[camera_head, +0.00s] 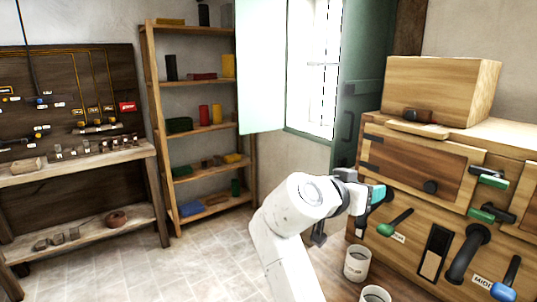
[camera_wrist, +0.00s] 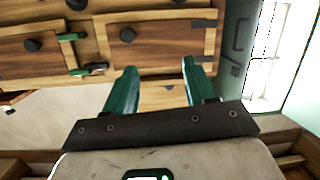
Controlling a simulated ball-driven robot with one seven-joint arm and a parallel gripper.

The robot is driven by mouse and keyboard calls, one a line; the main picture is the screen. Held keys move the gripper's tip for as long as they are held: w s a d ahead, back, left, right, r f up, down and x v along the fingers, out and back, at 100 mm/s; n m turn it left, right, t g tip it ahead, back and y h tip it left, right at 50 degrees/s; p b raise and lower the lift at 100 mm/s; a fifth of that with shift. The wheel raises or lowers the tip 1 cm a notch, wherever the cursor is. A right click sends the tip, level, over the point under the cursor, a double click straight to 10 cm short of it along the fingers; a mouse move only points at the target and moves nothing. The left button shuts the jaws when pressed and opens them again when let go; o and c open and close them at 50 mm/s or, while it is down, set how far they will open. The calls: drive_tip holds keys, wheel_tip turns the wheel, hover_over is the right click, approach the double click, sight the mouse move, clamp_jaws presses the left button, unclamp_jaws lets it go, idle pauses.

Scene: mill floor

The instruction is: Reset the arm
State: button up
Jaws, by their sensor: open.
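My gripper (camera_head: 374,194) is at the end of my white arm, held in the air in front of the wooden cabinet (camera_head: 437,163). In the wrist view my gripper (camera_wrist: 158,70) shows two green fingers spread apart with nothing between them. The cabinet's wooden front with dark round knobs (camera_wrist: 127,35) lies beyond the fingers. In the head view, part of the gripper is hidden by its own wrist, and no contact with the cabinet can be made out.
Green-handled levers (camera_head: 394,223) and a dark bent pipe (camera_head: 467,254) stick out of the cabinet front. A white pot (camera_head: 357,263) stands below my gripper. An open window shutter (camera_head: 262,66), shelves (camera_head: 205,131) and a workbench (camera_head: 80,163) are to the left. Tiled floor (camera_head: 178,264) is clear there.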

drive_tip(key=s+d+f+n+g+y, duration=0.1)
drive_tip(key=s+d+f+n+y, duration=0.15)
drive_tip(key=s+f, duration=0.4)
drive_tip(key=s+d+f+n+g+y, duration=0.1)
drive_tip(key=s+d+f+y, duration=0.15)
drive_tip(key=f, duration=0.75)
drive_tip(key=s+d+f+n+g+y, duration=0.1)
drive_tip(key=s+d+f, duration=0.3)
drive_tip(key=f, duration=0.5)
drive_tip(key=s+f+n+g+y, duration=0.1)
drive_tip(key=s+f, duration=0.4)
drive_tip(key=s, duration=0.5)
drive_tip(key=s+f+n+g+y, duration=0.1)
drive_tip(key=s+f, duration=0.4)
drive_tip(key=s, duration=0.6)
drive_tip(key=s+a+f+n+g+y, duration=0.1)
drive_tip(key=s+f+g+y, duration=0.2)
drive_tip(key=s, duration=0.7)
wheel_tip(320, 180, down, 2)
drive_tip(key=shift+s+f+n+g+y, duration=0.1)
drive_tip(key=shift+s+n+g+y, duration=0.2)
drive_tip(key=shift+s+n+g, duration=0.1)
